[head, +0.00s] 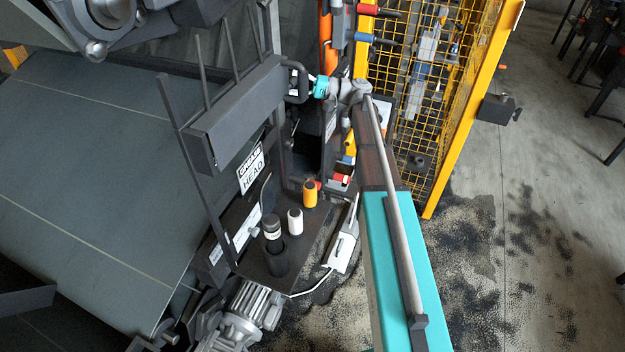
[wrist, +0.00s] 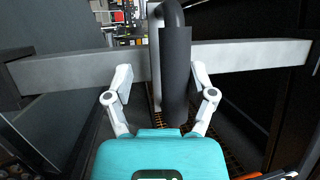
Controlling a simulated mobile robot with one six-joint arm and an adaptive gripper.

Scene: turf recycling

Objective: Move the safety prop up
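What I take to be the safety prop's handle (wrist: 176,85) is a dark upright cylinder with a bent pipe at its top in the wrist view. It stands in front of a grey crossbar (wrist: 65,82). My gripper (wrist: 160,82) is open, with one finger on each side of the handle. The handle is nearer the right finger, and a gap shows on the left. In the head view my gripper (head: 305,84) is at the dark handle at the right end of a dark grey beam (head: 235,115). The fingertips are small there, and contact cannot be told.
A green conveyor belt (head: 80,180) lies at the left. A yellow mesh guard (head: 435,85) stands to the right of my arm. A dark shelf below holds an orange-topped cylinder (head: 310,194), a white one (head: 295,221) and a black one (head: 275,248). Open floor lies at the right.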

